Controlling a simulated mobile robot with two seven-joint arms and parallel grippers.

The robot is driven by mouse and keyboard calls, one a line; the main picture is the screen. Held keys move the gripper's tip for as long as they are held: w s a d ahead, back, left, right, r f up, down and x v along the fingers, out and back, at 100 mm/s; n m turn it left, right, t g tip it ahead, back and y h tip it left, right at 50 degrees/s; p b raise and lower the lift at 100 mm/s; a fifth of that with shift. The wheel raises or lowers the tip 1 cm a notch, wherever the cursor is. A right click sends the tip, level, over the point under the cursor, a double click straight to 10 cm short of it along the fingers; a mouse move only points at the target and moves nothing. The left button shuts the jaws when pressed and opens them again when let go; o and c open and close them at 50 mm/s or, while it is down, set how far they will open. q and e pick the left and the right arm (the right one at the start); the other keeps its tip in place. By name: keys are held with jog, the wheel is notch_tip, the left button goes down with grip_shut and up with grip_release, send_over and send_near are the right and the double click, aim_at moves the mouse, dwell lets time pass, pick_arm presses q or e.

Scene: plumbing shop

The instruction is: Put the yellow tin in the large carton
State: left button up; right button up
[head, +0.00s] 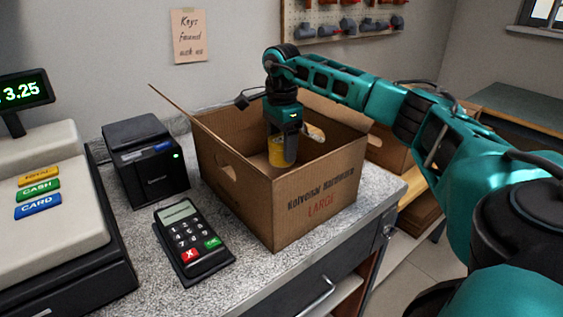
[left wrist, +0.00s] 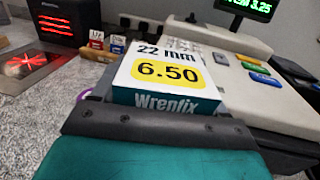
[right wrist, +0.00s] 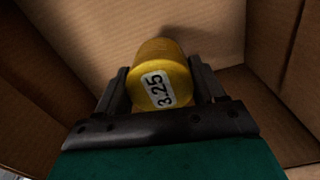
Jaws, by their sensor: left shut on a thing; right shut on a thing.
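Whether the tin touches the carton floor, I cannot tell. My left gripper is not in the head view; in the left wrist view its jaws (left wrist: 160,118) are shut on a white and teal Wrenfix box (left wrist: 165,75) marked "22 mm 6.50".
A card reader (head: 190,240) and a black printer (head: 147,160) stand left of the carton. The cash register (head: 50,200) is at far left. A raised carton flap (head: 190,120) sticks out at the left. Another carton (head: 387,148) is behind on the right.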

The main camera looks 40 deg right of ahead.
aim_at(282, 161)
jog(key=shift+f, duration=2.35)
jog(key=shift+f, duration=0.1)
jog(key=o, duration=1.1)
jog(key=shift+o, duration=0.2)
notch_tip(282, 161, up, 12)
jog(key=shift+r, duration=0.15)
jog(key=shift+a, duration=0.1)
